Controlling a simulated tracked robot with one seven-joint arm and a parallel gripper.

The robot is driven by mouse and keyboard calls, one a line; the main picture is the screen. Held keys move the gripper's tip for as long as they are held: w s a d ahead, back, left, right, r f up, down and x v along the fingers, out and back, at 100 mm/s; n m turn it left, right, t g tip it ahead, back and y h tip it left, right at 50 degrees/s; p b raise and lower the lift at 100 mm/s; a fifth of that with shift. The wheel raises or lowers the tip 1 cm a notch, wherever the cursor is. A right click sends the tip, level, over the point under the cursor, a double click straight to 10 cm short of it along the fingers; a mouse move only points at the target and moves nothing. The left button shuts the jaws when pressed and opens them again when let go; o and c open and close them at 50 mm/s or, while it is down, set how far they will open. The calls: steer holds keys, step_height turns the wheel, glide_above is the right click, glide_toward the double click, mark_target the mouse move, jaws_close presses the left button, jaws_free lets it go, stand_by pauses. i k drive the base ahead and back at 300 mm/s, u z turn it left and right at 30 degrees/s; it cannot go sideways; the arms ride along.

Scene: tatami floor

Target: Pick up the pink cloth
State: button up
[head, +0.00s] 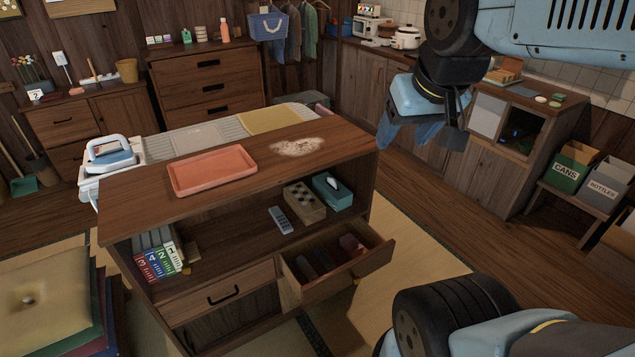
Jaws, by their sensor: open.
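I cannot make out a pink cloth for certain. A small pinkish edge (322,108) shows at the far right end of the ironing board, partly hidden by the cabinet top; I cannot tell what it is. A yellow cloth (268,120) and a grey cloth (200,138) lie flat on the striped ironing board (232,128) behind the cabinet. My gripper (408,143) is at the upper right, pointing down, open, with nothing seen between its fingers. It appears right of the cabinet top and apart from the cloths.
The wooden cabinet (130,206) carries a pink tray (212,170) and a pale powdery patch (297,146). Its open drawer (345,272) juts forward. An iron (110,155) stands at left. Bins (568,168) stand at right. Wooden floor (440,215) is clear right of the cabinet.

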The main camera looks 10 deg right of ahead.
mark_target(351, 245)
steer(key=u, duration=0.6)
steer(key=i, duration=0.15)
steer(key=z, duration=2.85)
steer(key=i, duration=1.15)
steer(key=u, duration=3.65)
steer(key=k, duration=0.1)
steer(key=z, duration=1.8)
